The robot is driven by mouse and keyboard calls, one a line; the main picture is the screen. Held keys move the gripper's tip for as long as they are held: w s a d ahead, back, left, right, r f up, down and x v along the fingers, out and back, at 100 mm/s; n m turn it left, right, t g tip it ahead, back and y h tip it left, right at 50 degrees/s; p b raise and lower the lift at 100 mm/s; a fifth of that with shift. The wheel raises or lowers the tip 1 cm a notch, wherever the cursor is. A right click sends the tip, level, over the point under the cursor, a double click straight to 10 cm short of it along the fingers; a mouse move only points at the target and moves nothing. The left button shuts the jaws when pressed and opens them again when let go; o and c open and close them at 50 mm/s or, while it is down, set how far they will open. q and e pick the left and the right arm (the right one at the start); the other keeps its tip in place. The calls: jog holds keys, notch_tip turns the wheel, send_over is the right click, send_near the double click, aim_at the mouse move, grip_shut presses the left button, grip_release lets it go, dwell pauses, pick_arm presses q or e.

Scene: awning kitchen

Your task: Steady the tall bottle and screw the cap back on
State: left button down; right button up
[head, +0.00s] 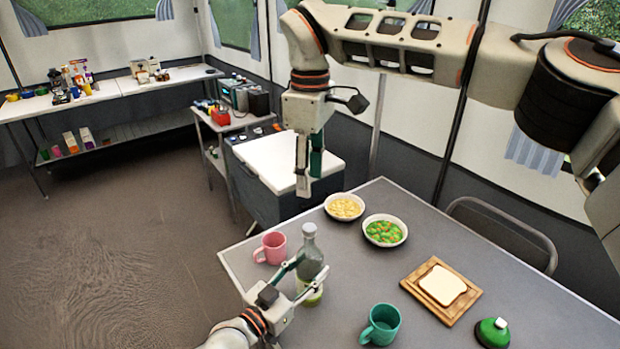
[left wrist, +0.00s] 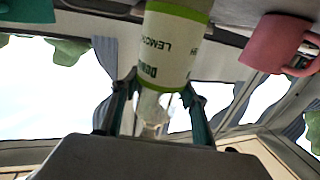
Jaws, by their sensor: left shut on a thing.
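The tall bottle (head: 311,254) stands upright near the left edge of the grey table, with clear grey glass and a green and white label. Its label (left wrist: 172,45) fills the top middle of the left wrist view. My left gripper (head: 309,276) is shut on the bottle, one finger on each side of its body. The bottle has a grey top (head: 309,229); I cannot tell whether this is a cap or the bare mouth. My right gripper (head: 309,182) hangs pointing down above and behind the bottle, apart from it. Its opening is unclear, and no cap shows in it.
A pink mug (head: 271,248) stands close left of the bottle. Two bowls (head: 345,207) (head: 384,231) of food are behind it. A teal mug (head: 381,325), a board (head: 413,284) with bread (head: 442,285) and a green domed object (head: 493,332) lie to the right.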

pick_arm(q)
jog(key=c, duration=1)
grip_release()
jog(key=shift+c, duration=0.2)
jog(key=v, duration=1.2)
jog(key=shift+s, duration=0.1)
